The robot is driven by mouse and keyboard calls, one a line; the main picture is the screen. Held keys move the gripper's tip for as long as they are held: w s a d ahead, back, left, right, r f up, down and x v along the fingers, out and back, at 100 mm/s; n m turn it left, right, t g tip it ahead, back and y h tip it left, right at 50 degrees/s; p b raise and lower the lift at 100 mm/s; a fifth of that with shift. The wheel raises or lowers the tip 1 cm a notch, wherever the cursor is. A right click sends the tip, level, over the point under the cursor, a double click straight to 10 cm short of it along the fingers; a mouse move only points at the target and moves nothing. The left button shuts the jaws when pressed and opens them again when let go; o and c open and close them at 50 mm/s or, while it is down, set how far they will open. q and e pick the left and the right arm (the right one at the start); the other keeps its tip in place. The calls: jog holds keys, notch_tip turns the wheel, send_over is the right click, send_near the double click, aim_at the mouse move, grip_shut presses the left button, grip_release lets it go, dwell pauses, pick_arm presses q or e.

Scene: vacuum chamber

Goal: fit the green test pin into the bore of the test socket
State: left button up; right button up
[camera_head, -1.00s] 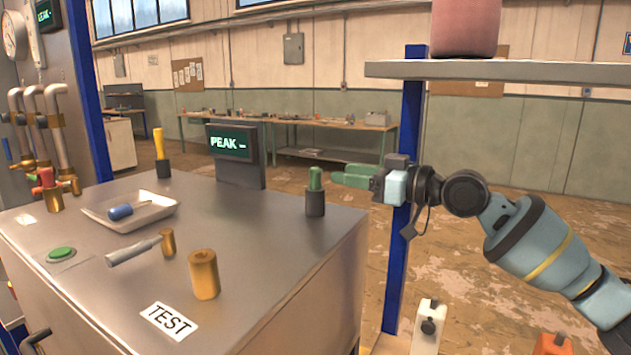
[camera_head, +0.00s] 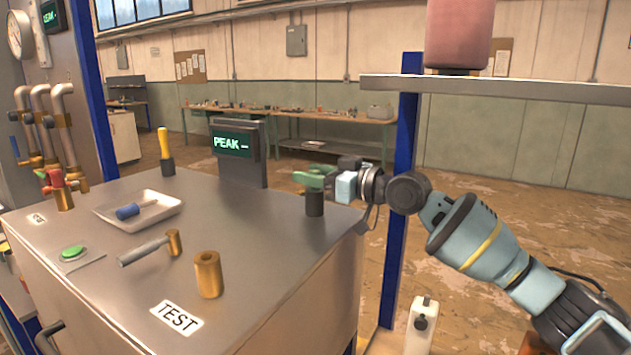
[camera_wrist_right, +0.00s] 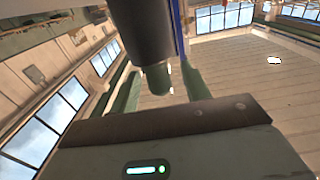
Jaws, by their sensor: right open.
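The green test pin (camera_wrist_right: 157,78) stands in a black holder (camera_head: 315,204) at the right edge of the metal bench. The holder also shows in the right wrist view (camera_wrist_right: 137,30). My right gripper (camera_head: 309,179) is open at the pin, and its green fingers partly hide the pin in the head view. In the right wrist view the pin lies between the two fingers, with visible gaps beside it. The brass cylinder with a bore in its top, which looks like the test socket (camera_head: 208,275), stands upright near the TEST label. My left gripper is out of view.
A hammer (camera_head: 145,249), a white tray (camera_head: 160,218) with a blue-handled tool, and a green button (camera_head: 73,252) are on the bench. A PEAK display (camera_head: 233,143) stands behind. A blue post (camera_head: 402,190) carries a shelf (camera_head: 470,86) near my right arm.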

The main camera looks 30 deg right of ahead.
grip_shut()
dwell(0.3)
notch_tip(320, 180, up, 10)
dwell(0.5)
